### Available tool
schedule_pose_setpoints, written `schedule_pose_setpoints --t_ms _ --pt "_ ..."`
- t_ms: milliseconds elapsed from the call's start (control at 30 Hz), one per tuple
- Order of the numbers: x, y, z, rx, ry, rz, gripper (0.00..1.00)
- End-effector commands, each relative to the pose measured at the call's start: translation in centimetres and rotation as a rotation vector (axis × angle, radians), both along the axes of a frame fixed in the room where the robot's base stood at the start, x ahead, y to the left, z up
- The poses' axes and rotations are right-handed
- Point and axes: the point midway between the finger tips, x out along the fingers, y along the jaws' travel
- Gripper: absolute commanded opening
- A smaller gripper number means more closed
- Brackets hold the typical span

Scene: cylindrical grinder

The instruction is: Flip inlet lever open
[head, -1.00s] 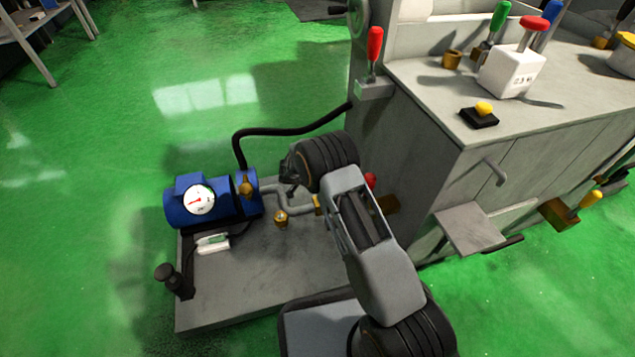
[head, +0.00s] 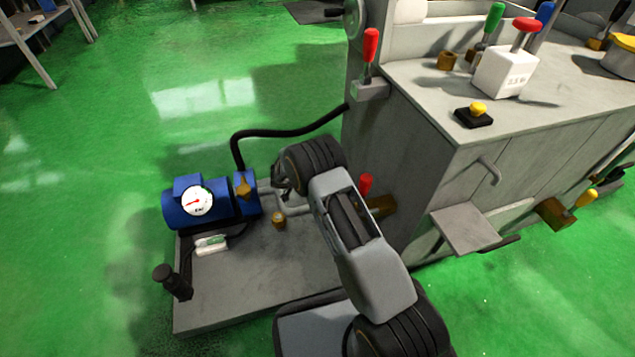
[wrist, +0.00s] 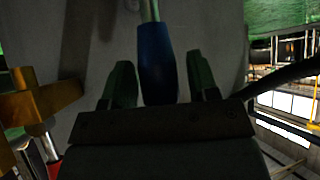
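A lever with a blue handle (wrist: 157,62) and a metal rod shows in the wrist view, against a grey surface. My gripper (wrist: 160,84) is open, with one finger on each side of the blue handle and a small gap on both sides. In the head view my gripper (head: 281,186) is by the pipes right of the blue pump, and my arm hides the blue lever. A red-handled lever (head: 366,184) stands at a brass valve (head: 381,206) right of my arm. No label shows which lever is the inlet lever.
The blue pump (head: 195,207) with a round gauge stands on a grey base plate (head: 235,290). A black hose (head: 290,132) arches behind my wrist to the grinder cabinet (head: 420,150). A brass part (wrist: 40,103) is left of the gripper in the wrist view.

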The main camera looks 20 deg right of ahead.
Motion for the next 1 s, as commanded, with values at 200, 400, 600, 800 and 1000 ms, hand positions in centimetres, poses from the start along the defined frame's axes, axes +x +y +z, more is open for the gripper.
schedule_pose_setpoints --t_ms 200,400,600,800,1000 --pt "0.0 -0.1 0.0 0.0 0.0 -0.003 0.59" --pt "-0.2 0.7 0.9 0.0 -0.001 -0.001 0.59" --pt "-1.1 3.3 3.4 0.0 -0.001 0.002 0.59" --pt "-2.2 6.2 6.0 -0.001 -0.001 0.002 0.59" --pt "-3.1 8.5 7.9 0.0 0.0 0.001 0.59"
